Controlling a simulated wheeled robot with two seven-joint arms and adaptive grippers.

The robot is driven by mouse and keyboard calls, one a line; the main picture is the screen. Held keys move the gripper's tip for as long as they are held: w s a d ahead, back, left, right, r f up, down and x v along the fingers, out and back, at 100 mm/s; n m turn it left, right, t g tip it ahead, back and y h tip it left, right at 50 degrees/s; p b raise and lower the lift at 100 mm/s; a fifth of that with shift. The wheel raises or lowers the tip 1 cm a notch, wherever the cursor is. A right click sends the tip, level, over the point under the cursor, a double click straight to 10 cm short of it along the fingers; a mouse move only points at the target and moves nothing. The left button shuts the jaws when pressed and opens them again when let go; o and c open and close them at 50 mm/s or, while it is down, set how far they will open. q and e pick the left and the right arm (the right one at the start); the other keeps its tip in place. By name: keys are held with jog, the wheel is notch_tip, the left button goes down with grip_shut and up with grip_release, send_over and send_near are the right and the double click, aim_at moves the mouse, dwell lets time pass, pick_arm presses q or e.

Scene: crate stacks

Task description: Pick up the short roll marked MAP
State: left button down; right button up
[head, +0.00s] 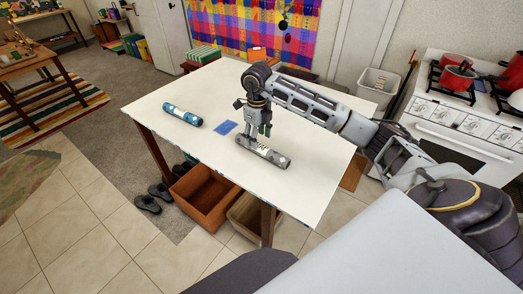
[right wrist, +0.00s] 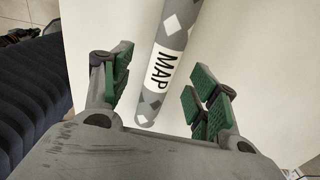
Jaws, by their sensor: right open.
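The roll marked MAP (head: 276,158) lies on the white table top (head: 310,185). It is grey with white diamonds and a white band with black letters. In the right wrist view the MAP roll (right wrist: 170,65) runs up between my spread fingers, with a gap on each side. My right gripper (head: 261,133) is above the roll, open and empty, with green finger pads. In the right wrist view the gripper (right wrist: 160,90) straddles the roll near its lower end. My left gripper is not in view.
A blue patterned roll (head: 182,115) lies farther left on the table. An orange-brown bin (head: 205,200) stands under the table. A stove (head: 460,125) with red pots stands at right. The table's front is clear.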

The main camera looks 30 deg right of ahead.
aim_at(260, 146)
jog(key=shift+f, duration=0.15)
jog(key=shift+s+d+f+p, duration=0.1)
jog(key=shift+d+f+p, duration=0.15)
jog(key=shift+f, duration=0.35)
jog(key=shift+s+d+f+p, duration=0.1)
jog(key=shift+f+p, duration=0.2)
jog(key=shift+f, duration=0.25)
jog(key=shift+w+f, duration=0.1)
jog(key=shift+f, duration=1.2)
jog(key=shift+c, duration=0.4)
jog(key=c, duration=1.1)
jog(key=shift+r, duration=0.2)
jog(key=shift+r+b, duration=0.65)
jog(key=shift+r, duration=4.2)
